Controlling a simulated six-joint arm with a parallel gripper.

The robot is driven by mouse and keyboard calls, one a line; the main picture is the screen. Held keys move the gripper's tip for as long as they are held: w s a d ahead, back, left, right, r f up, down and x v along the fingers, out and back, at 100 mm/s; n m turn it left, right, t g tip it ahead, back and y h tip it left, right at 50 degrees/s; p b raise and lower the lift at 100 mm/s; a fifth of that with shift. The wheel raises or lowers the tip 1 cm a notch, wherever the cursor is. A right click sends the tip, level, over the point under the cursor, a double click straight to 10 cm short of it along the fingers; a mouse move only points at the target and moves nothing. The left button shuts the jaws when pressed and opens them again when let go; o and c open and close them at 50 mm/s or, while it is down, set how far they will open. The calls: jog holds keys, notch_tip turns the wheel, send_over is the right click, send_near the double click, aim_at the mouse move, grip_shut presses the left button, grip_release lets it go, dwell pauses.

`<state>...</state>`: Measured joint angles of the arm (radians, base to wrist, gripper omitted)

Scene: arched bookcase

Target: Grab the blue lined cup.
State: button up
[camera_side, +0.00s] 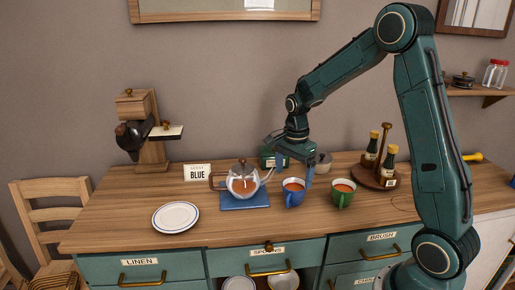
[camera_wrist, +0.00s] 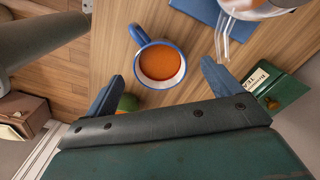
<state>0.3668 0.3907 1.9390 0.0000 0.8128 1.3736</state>
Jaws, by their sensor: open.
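The blue cup (camera_side: 293,198) stands upright on the wooden counter, filled with an orange-brown drink. In the wrist view the blue cup (camera_wrist: 137,62) shows a white inner rim and a handle pointing to the upper left. My gripper (camera_side: 296,172) is above and just behind the cup in the side view, pointing down. In the wrist view my gripper (camera_wrist: 161,72) is open, with its two blue fingers on either side of the cup's lower part in the picture. Nothing is held. A card reading "BLUE" (camera_side: 197,173) stands at the back left.
A green cup (camera_side: 343,201) stands close on the right. A glass teapot (camera_side: 243,185) on a blue mat (camera_side: 240,207) stands close on the left. A dark green tin (camera_side: 266,157) is behind. A round tray with bottles (camera_side: 373,181) is further right. A plate (camera_side: 176,217) lies at left.

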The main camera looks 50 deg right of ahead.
aim_at(293, 189)
jog(key=shift+f, duration=0.75)
jog(key=shift+s+f, duration=0.1)
jog(key=shift+f, duration=2.45)
jog(key=c, duration=1.1)
jog(key=shift+r, duration=0.15)
notch_tip(293, 189, up, 20)
jog(key=shift+f, duration=0.1)
